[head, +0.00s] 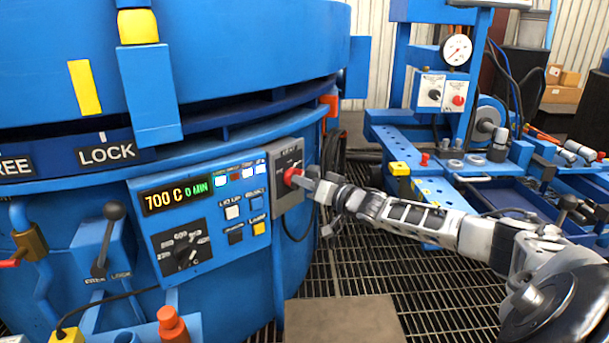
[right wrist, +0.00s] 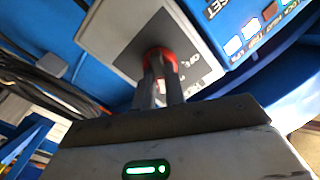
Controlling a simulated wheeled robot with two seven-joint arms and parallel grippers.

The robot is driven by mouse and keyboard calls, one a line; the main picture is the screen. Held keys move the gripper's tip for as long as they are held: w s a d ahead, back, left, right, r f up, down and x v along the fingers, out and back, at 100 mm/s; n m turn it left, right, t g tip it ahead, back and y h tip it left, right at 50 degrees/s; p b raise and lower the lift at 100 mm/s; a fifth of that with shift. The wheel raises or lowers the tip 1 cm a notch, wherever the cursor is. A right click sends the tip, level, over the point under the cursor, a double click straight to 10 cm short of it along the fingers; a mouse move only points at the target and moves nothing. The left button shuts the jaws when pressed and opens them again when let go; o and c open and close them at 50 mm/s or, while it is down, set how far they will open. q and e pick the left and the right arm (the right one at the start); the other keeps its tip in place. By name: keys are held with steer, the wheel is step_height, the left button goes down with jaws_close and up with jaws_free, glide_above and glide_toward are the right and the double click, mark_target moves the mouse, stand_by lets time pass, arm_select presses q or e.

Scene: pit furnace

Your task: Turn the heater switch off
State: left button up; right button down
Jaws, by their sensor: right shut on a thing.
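The heater switch is a red knob (head: 290,177) on a grey switch box (head: 287,208) at the right end of the blue control panel on the furnace. My right gripper (head: 299,179) is at the knob, its fingers shut on it. In the right wrist view the red knob (right wrist: 160,62) shows between and behind the two fingertips, on the face of the grey box (right wrist: 115,32). The box's lettering is partly hidden and too small to read, so the switch position cannot be told. My left gripper is not in view.
The control panel (head: 205,265) shows "700 C" and has several buttons and a black dial (head: 181,252) left of the box. A lever (head: 108,235) stands further left. A blue bench (head: 440,190) with a gauge (head: 456,50) is at the right. Grating floor lies between.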

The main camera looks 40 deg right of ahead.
arm_select(q)
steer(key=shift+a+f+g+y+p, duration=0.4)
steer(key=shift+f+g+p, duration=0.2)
steer(key=shift+p, duration=0.55)
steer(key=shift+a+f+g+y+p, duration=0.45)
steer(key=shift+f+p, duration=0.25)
steer(key=shift+p, duration=0.45)
arm_select(e)
steer(key=shift+n, duration=8)
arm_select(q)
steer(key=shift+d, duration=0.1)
arm_select(e)
steer(key=c, duration=1.5)
jaws_free()
steer(key=shift+o, duration=0.2)
